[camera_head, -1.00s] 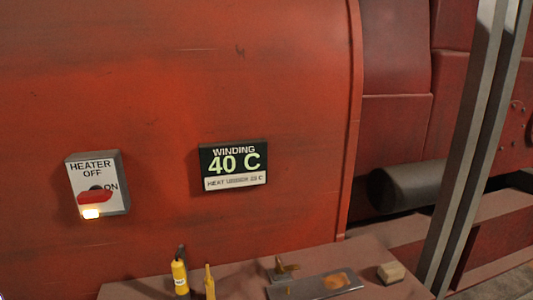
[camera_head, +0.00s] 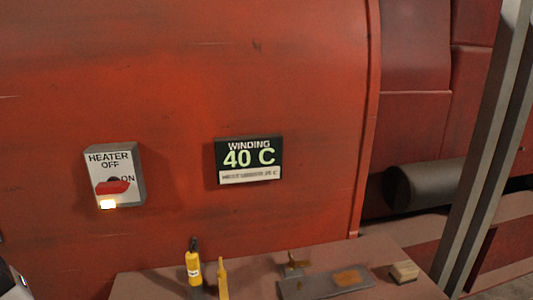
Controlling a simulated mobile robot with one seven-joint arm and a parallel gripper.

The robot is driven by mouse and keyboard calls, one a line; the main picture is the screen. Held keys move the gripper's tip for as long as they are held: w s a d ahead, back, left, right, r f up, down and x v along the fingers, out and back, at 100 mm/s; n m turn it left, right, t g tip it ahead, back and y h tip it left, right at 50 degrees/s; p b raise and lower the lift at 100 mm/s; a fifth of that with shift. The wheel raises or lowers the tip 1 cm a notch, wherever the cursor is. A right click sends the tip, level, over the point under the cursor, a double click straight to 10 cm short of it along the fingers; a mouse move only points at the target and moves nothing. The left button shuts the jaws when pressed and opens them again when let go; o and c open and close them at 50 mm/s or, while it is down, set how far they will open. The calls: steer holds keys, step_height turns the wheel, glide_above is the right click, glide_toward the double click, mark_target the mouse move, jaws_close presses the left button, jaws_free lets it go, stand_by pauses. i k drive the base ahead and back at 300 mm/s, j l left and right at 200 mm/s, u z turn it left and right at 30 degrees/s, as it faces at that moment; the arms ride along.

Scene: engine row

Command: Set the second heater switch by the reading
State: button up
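The heater switch (camera_head: 140,180) is a grey box with a white face on the red casing, at left. Its face reads HEATER, with OFF at the top and ON at the right. A red handle (camera_head: 112,187) lies roughly level across it; which mark it points to is hard to tell. To the right, the winding display (camera_head: 248,160) reads 40 C. A small line under it seems to read HEAT UNDER, with a figure in the twenties, too blurred to be sure. My gripper is not clearly in view.
Below the display, a brown bench (camera_head: 240,285) holds a yellow bottle-like thing (camera_head: 193,266), a yellow upright tool (camera_head: 222,280), a dark plate (camera_head: 325,284) and a small tan block (camera_head: 404,271). A grey post (camera_head: 485,150) stands at right. The casing between switch and display is bare.

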mark_target(113, 185)
steer(key=k+j+u, duration=0.1)
steer(key=j+u, duration=0.4)
steer(key=u, duration=0.2)
steer(key=j+u, duration=0.35)
steer(key=k+l, duration=0.05)
